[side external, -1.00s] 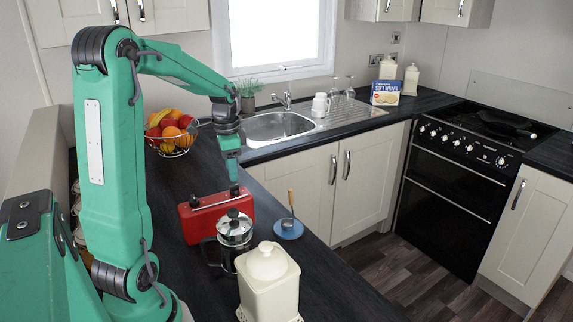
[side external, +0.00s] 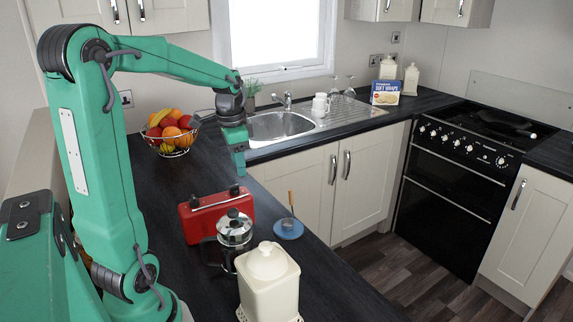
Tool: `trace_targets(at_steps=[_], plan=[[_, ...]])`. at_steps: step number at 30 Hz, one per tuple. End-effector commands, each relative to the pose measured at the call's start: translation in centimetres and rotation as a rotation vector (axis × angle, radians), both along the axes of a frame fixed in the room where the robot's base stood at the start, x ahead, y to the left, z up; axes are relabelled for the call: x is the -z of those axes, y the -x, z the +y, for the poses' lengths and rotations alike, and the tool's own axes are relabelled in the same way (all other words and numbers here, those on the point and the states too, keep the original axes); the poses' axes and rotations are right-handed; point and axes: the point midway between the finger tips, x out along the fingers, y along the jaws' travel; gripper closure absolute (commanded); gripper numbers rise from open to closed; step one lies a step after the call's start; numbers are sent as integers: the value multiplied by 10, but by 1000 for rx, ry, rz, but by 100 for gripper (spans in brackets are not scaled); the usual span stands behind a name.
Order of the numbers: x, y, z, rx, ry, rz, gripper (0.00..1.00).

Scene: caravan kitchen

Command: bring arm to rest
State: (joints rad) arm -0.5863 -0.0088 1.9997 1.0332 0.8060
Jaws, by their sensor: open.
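My gripper (side external: 239,172) points down above the dark worktop, just behind the red box (side external: 210,216) with a light handle on top. It looks empty, with nothing held between its fingers. The fingers are small in this view, and the gap between them is hard to see. My green arm reaches in from the left, with its upper link leaning back and its forearm stretched toward the sink.
Close to the red box stand a glass coffee press (side external: 233,232), a cream canister (side external: 268,278) and a blue dish (side external: 288,229) with a small wooden-handled tool. A fruit basket (side external: 171,134) stands further back. The sink (side external: 279,126) lies behind my gripper.

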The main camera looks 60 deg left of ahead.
Motion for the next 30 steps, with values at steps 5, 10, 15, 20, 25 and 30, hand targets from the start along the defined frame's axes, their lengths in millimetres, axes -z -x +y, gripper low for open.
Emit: trace_targets(at_steps=[5, 10, 15, 20, 25, 30], plan=[[-17, 4, -47, -28, -17, -69, 53], [-28, 15, -89, -64, -16, -141, 53], [-35, 30, -127, -99, 0, -214, 53], [-37, 48, -158, -130, 30, -282, 53], [-36, 67, -185, -161, 73, -345, 53], [-33, 81, -200, -183, 111, -386, 53]])
